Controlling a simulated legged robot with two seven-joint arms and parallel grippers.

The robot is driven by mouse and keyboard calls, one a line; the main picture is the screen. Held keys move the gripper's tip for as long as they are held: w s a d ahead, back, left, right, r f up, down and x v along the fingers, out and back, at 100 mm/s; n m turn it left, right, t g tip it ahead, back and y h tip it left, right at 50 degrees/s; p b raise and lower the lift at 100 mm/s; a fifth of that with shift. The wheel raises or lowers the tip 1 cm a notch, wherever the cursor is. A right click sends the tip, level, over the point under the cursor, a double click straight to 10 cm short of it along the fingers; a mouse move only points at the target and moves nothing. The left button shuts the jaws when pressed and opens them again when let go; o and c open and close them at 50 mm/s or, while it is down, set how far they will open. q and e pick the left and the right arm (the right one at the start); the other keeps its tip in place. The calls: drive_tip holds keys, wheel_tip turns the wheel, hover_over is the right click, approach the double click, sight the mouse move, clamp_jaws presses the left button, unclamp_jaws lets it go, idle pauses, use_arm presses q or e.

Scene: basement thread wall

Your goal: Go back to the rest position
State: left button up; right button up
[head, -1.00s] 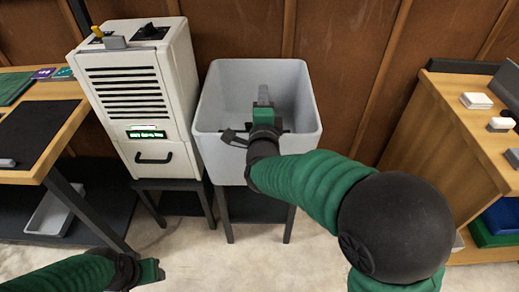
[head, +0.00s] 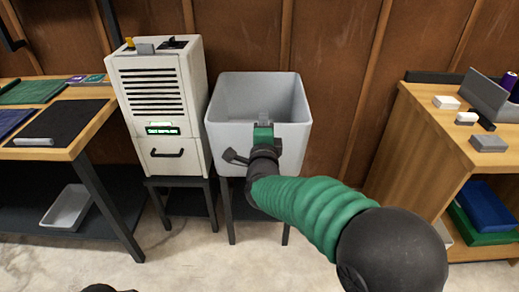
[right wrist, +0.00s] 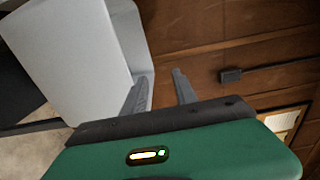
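My right gripper (head: 264,126) is in front of the grey bin, at its front wall and rim in the head view. In the right wrist view its two grey fingers (right wrist: 160,90) stand apart with nothing held between them, so it is open and empty. The green arm reaches in from the lower right. Of my left arm only a dark bit (head: 103,288) shows at the bottom edge of the head view; its fingers are out of view.
The grey bin (head: 225,125) stands on a dark stand beside a white vented machine (head: 185,150). A wooden table (head: 70,153) with dark mats is at left, a wooden shelf unit (head: 415,150) with small blocks at right. The floor in front is clear.

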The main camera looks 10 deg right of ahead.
drive_tip(key=shift+s+d, duration=0.1)
drive_tip(key=s+a+f+n+g+y, duration=0.1)
drive_tip(key=s+f+n+g+y, duration=0.3)
drive_tip(key=f+n, duration=0.5)
drive_tip(key=s+d+f+n+g, duration=0.1)
drive_tip(key=s+f+n+g, duration=0.4)
drive_tip(key=s, duration=0.4)
drive_tip(key=s+d+f+n+g, duration=0.1)
drive_tip(key=s+f+n+g, duration=0.15)
drive_tip(key=s+f, duration=0.55)
drive_tip(key=s+d+f+n+g, duration=0.1)
drive_tip(key=s+f+n+g, duration=0.3)
drive_tip(key=s, duration=0.7)
wheel_tip(320, 180, up, 32)
drive_tip(key=p, duration=3.3)
drive_tip(key=shift+t+y, duration=0.3)
drive_tip(key=shift+t, duration=0.05)
